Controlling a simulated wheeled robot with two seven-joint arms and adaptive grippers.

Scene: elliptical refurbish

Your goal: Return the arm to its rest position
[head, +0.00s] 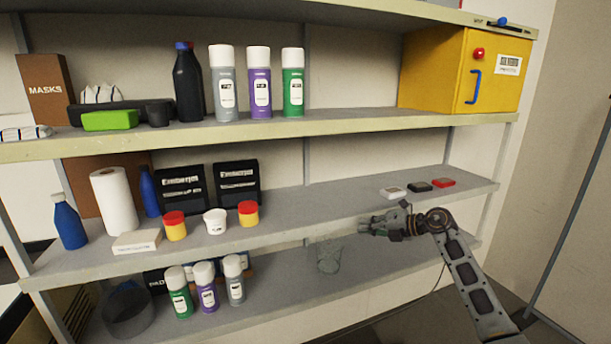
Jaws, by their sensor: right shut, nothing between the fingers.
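My right gripper (374,226) is shut and empty. It points left, in front of the shelf unit's right half, near the front edge of the middle shelf (330,207). My right arm comes in from the lower right and bends at a joint just behind the gripper. My left gripper and left arm do not show in the head view.
A clear cup (329,256) stands on the lower shelf. A yellow cabinet (430,70) stands on the upper shelf. Floor shows at lower right.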

